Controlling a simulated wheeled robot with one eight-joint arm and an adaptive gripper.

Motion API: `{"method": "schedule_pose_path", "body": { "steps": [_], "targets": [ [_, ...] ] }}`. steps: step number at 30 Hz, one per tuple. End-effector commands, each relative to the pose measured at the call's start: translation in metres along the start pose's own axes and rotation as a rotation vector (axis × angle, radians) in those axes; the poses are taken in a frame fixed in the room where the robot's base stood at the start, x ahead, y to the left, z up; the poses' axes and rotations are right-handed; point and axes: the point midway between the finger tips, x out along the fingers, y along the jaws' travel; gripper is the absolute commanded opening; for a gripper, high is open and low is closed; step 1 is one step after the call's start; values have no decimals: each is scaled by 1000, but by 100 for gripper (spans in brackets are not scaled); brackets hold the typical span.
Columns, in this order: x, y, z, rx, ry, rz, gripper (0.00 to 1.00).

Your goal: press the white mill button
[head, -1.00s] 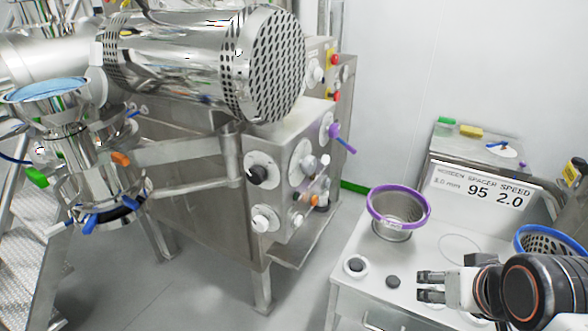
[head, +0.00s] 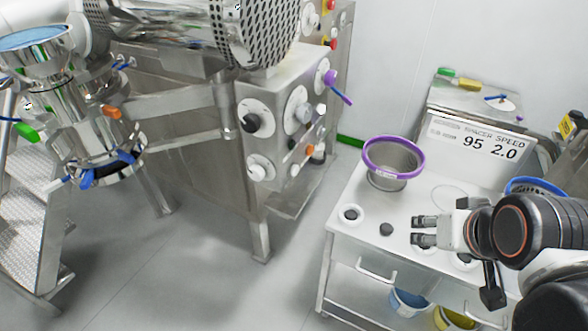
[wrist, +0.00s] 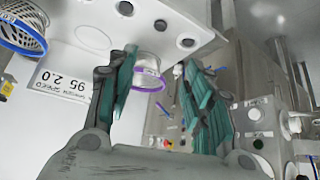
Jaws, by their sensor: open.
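The steel mill cabinet stands left of centre in the head view, with knobs on its faces. A white round knob or button (head: 260,170) sits low on its front panel, below a black knob (head: 250,122). More small white and orange controls (head: 302,155) sit on the adjoining face; I cannot read any labels, so which one is the white mill button is unclear. My gripper (head: 424,231) is open and empty, over the white bench right of the cabinet and well apart from the panel. In the wrist view its green-padded fingers (wrist: 158,80) are spread, with the panel's controls (wrist: 257,143) at the right.
The white bench (head: 345,240) carries a purple-rimmed sieve (head: 393,160), black round pieces and a display sign (head: 485,145). A blue-rimmed basket (head: 540,188) is at the right. Metal steps (head: 35,230) stand at the left. Grey floor between cabinet and bench is clear.

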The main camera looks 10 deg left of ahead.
Motion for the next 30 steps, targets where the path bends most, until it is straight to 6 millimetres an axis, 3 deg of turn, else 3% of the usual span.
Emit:
{"method": "schedule_pose_path", "body": {
  "steps": [1,5,30],
  "targets": [
    [0,0,0,0,0,0,29],
    [0,0,0,0,0,0,0],
    [0,0,0,0,0,0,0]
  ]
}}
